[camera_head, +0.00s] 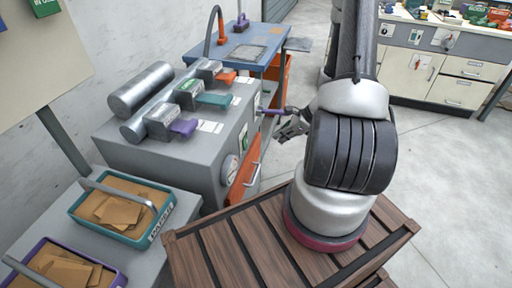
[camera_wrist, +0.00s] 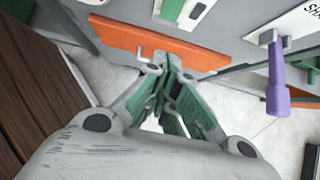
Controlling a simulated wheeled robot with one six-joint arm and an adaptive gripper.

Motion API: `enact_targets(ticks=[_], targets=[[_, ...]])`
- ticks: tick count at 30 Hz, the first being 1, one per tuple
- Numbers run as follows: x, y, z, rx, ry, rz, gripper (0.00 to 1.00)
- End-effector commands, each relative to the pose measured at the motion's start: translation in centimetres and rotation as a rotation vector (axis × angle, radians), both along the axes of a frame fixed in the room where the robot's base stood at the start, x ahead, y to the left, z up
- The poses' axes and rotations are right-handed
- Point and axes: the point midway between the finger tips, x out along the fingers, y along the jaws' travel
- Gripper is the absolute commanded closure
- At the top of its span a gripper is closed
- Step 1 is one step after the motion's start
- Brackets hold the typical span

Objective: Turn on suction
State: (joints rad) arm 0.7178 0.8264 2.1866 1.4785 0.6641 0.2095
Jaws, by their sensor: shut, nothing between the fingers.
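The grey machine (camera_head: 150,155) stands left of my arm. On its top are an orange lever (camera_head: 226,78), a teal lever (camera_head: 213,99) and a purple lever (camera_head: 184,127), with labels too small to read. A purple-handled lever (camera_head: 270,112) sticks out of its side; a purple handle (camera_wrist: 277,97) hangs at the right of the wrist view. A white plate with a green part (camera_wrist: 190,10) is at the top there. I cannot tell which control is for suction. My gripper (camera_head: 293,128) is shut and empty beside the machine; its fingertips (camera_wrist: 174,65) appear before the orange panel (camera_wrist: 165,48).
The orange panel (camera_head: 245,178) has a metal handle. A round gauge (camera_head: 229,170) sits beside it. A slatted wooden crate (camera_head: 225,255) is below my arm. Paper-filled baskets (camera_head: 125,208) stand at lower left. A blue table (camera_head: 262,45) is behind. Floor at right is clear.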

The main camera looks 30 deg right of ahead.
Motion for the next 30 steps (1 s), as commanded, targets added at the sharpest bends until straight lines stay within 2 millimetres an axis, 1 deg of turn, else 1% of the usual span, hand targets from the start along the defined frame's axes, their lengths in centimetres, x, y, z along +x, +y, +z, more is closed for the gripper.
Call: enact_targets(ticks=[4,7,19,21,24,30], targets=[[0.3,0.3,-0.5,0.001,0.001,0.000,1.00],[0.8,0.9,-1.5,0.002,0.002,0.002,1.00],[4.3,4.5,-8.1,0.002,0.002,0.003,1.00],[5.3,5.3,-8.1,-0.001,-0.001,0.005,1.00],[6.2,6.2,-8.2,-0.001,-0.001,0.004,1.00],[7.1,7.1,-8.4,0.000,0.000,0.002,1.00]])
